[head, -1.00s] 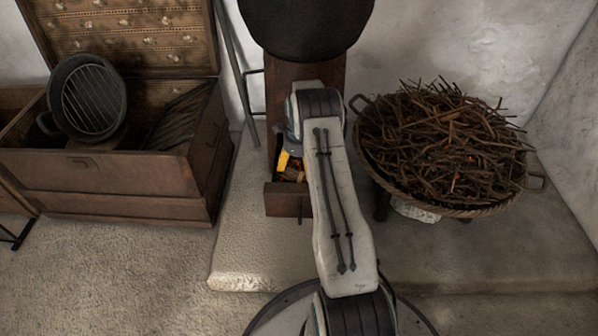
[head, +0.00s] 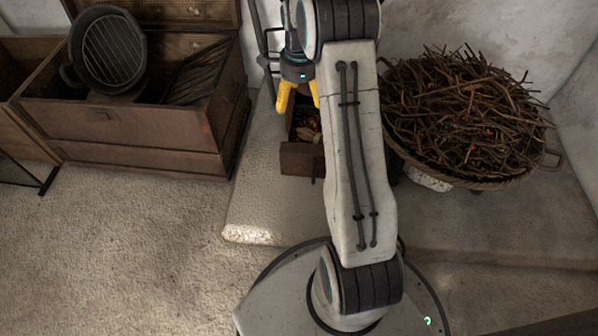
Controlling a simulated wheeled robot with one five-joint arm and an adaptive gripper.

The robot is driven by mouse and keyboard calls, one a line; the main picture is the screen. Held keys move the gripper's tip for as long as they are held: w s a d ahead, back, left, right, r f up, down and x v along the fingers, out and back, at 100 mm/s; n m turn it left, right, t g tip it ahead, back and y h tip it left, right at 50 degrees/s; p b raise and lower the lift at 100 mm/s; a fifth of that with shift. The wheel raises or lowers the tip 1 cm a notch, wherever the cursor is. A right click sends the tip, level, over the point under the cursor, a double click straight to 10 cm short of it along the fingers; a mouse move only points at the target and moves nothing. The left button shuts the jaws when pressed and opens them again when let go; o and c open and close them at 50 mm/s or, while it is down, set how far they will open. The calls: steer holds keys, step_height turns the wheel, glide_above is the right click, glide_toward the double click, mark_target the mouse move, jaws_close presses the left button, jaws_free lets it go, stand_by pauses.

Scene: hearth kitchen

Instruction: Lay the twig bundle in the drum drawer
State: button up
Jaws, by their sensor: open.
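The open drawer (head: 301,159) is a small brown wooden box that juts out low beneath a wooden stand, left of my arm. Brown, twig-like bits with orange specks (head: 307,127) show inside it. I cannot tell whether they include the twig bundle, as my arm hides the drawer's right side. My gripper (head: 298,106) has yellow fingers, spread apart and pointing down, with nothing seen between them. It hangs above the back of the drawer.
A round wicker basket (head: 485,182) heaped with loose twigs (head: 465,115) stands right of my arm. An open wooden chest (head: 130,128) holding a round black grill pan (head: 108,48) stands at left. The floor (head: 130,245) in front is clear.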

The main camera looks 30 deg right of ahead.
steer(key=s+a+r+n+t, duration=0.1)
steer(key=s+a+r+n, duration=0.95)
steer(key=s+n, duration=0.2)
steer(key=s+a+n, duration=0.3)
steer(key=s+n, duration=0.2)
steer(key=s, duration=0.2)
steer(key=s+a+n, duration=0.2)
steer(key=s+n, duration=0.3)
steer(key=s, duration=0.3)
steer(key=shift+a+t, duration=0.3)
steer(key=shift+a, duration=0.1)
steer(key=shift+f, duration=0.1)
